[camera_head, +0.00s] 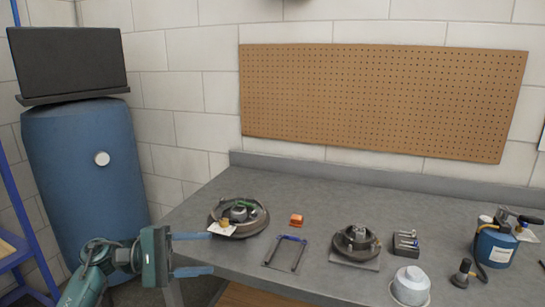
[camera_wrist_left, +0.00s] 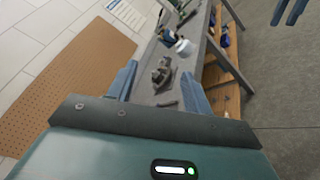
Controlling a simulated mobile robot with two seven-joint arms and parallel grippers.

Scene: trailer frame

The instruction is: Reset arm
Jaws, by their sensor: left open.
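My left gripper (camera_head: 193,254) is in the lower left of the head view, at the left end of the grey workbench (camera_head: 315,205). Its two blue fingers point right and stand apart with nothing between them. In the left wrist view the same open fingers (camera_wrist_left: 160,88) show to either side of the bench, and the bench and its parts lie beyond them.
The bench holds a round hub part (camera_head: 258,222), a second hub (camera_head: 348,251), an orange piece (camera_head: 296,219), a grey cup (camera_head: 411,284) and a blue canister (camera_head: 496,245). A blue barrel (camera_head: 85,190) stands left. A pegboard (camera_head: 380,98) hangs on the wall.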

